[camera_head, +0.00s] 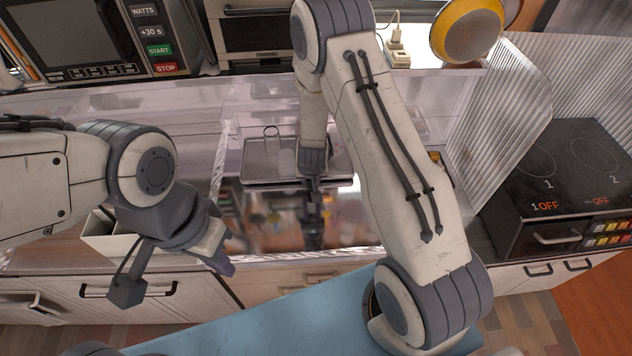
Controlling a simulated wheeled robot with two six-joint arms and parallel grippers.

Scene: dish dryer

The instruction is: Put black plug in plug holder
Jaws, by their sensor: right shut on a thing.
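My right arm reaches over the counter and bends down. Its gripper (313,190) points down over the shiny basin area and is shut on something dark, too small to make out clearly. I cannot see the black plug apart from that grip. A dark mirror image of the gripper shows below it. A white socket block (398,56) with a cord stands at the back; I cannot tell whether it is the plug holder. My left gripper (219,262) hangs empty-looking over the front edge of the counter, left of the basin, angled down; its jaw gap is unclear.
A grey metal tray (262,160) with a wire handle lies behind my right gripper. A microwave (85,45) and an oven (265,30) stand at the back. A yellow-rimmed round thing (468,32) is back right. A hob (570,165) and corrugated clear panel (500,110) bound the right.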

